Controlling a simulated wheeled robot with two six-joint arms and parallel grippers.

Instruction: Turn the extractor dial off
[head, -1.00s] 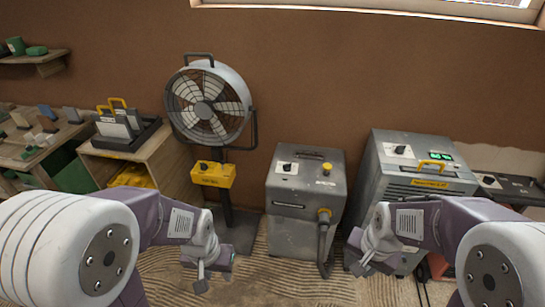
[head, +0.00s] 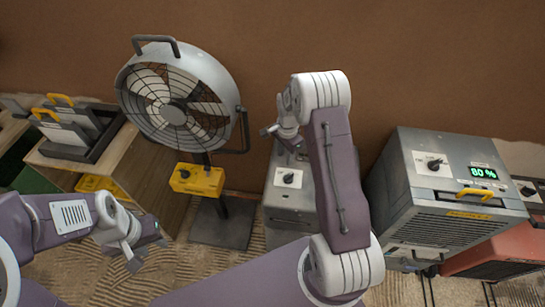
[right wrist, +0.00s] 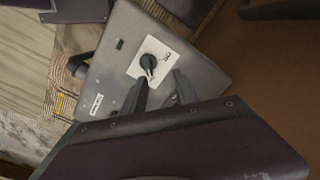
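The extractor (head: 287,222) is a grey metal box in the middle of the head view, partly hidden behind my right arm. Its black dial (head: 288,178) sits on a white plate. In the right wrist view the dial (right wrist: 149,64) shows a pointer and small lettering, too blurred to read surely. My right gripper (head: 282,130) is above the extractor; in the right wrist view its two fingers (right wrist: 161,78) are apart, with the dial just beyond their tips and nothing held. My left gripper (head: 136,258) hangs low at the left, away from the extractor; its opening is unclear.
A grey unit (head: 440,190) with its own dial and a green 80 % display stands to the right. A fan (head: 180,95) with a yellow control box (head: 197,180) stands to the left. A wooden shelf (head: 150,165) is further left.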

